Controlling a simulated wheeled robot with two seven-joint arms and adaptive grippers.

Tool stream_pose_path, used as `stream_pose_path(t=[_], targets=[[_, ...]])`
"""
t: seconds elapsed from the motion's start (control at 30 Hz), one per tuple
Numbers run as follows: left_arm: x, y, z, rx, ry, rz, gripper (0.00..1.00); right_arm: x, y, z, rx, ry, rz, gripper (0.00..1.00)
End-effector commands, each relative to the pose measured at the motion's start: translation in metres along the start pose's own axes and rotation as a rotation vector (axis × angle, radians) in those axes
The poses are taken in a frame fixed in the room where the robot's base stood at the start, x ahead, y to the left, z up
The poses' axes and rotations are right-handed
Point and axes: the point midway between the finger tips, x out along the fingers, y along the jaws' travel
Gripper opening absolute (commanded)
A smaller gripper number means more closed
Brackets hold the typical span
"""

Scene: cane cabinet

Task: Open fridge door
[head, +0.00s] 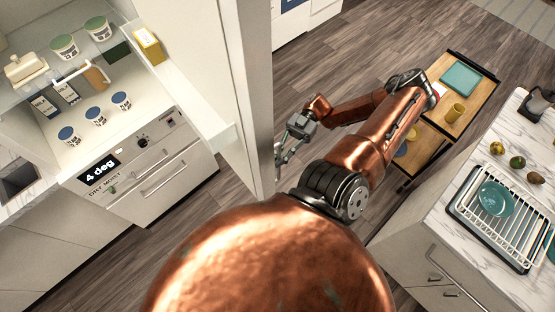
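The fridge door (190,60) stands open, swung out toward the middle of the head view. Its inner side with a door shelf faces left, and its metallic edge (256,90) runs down the centre. The fridge interior (95,150) is exposed at the left, with a 4 deg display and drawers. My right gripper (284,155) is beside the door's outer side, close to its edge. Its fingers are small and partly hidden, so I cannot tell whether they are open or touching the door. My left gripper is out of view.
Cups (97,28), a butter dish (25,68) and cartons sit inside the fridge. A yellow box (149,46) is on the door shelf. At right are a wooden trolley (474,110) and a marble counter (490,140) with a dish rack (500,240). Wooden floor (330,65) lies beyond the door.

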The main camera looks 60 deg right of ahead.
Motion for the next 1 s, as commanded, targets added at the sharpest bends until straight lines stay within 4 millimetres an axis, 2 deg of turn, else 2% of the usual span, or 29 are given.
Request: stream_pose_path(t=[0.17, 0.2, 0.47, 0.77, 0.87, 1.0], targets=[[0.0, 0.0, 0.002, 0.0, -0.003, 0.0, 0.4, 0.0, 0.0, 0.002, 0.001, -0.005, 0.002, 0.0], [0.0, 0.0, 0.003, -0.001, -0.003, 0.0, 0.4, 0.0, 0.0, 0.002, 0.001, -0.005, 0.002, 0.1], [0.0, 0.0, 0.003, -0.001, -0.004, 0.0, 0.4, 0.0, 0.0, 0.001, 0.001, -0.003, 0.002, 0.27], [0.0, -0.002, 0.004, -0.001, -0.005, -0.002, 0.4, -0.002, 0.0, 0.001, 0.0, -0.002, 0.002, 0.27], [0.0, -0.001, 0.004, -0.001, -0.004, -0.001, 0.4, -0.011, 0.001, 0.001, 0.0, -0.004, 0.003, 0.27], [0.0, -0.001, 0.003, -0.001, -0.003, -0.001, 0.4, -0.036, 0.001, 0.001, -0.001, -0.006, 0.004, 0.27]])
